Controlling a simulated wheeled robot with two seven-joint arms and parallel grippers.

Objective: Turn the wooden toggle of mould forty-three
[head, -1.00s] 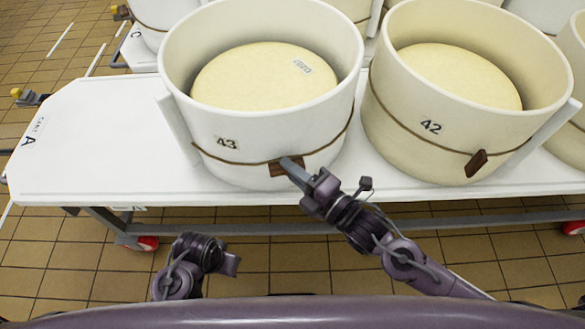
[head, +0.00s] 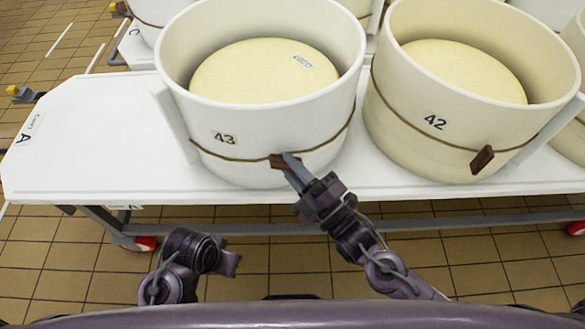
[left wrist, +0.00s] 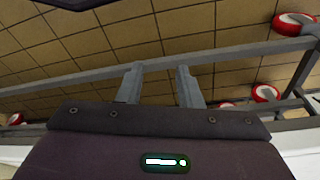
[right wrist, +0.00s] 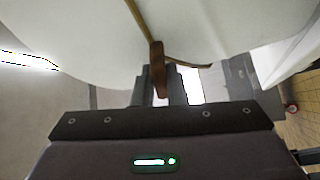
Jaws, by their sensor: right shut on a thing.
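Mould forty-three is a white tub (head: 270,128) with a "43" label, a pale round cheese inside and a brown cord (head: 225,155) around it. Its wooden toggle (head: 277,161) sits on the cord at the tub's front, partly hidden by my right gripper (head: 292,166). That gripper is shut on the toggle. In the right wrist view the brown toggle (right wrist: 158,72) stands between the fingers (right wrist: 160,88), with the cord running off both sides. My left gripper shows in the left wrist view (left wrist: 159,80), its fingers apart and empty, below the cart edge.
Mould forty-two (head: 405,140), with its own toggle (head: 482,158), stands close on the right. Both stand on a white cart top (head: 90,135), which is bare on the left. More tubs stand behind. A grey rail (head: 270,229) runs under the cart's front edge.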

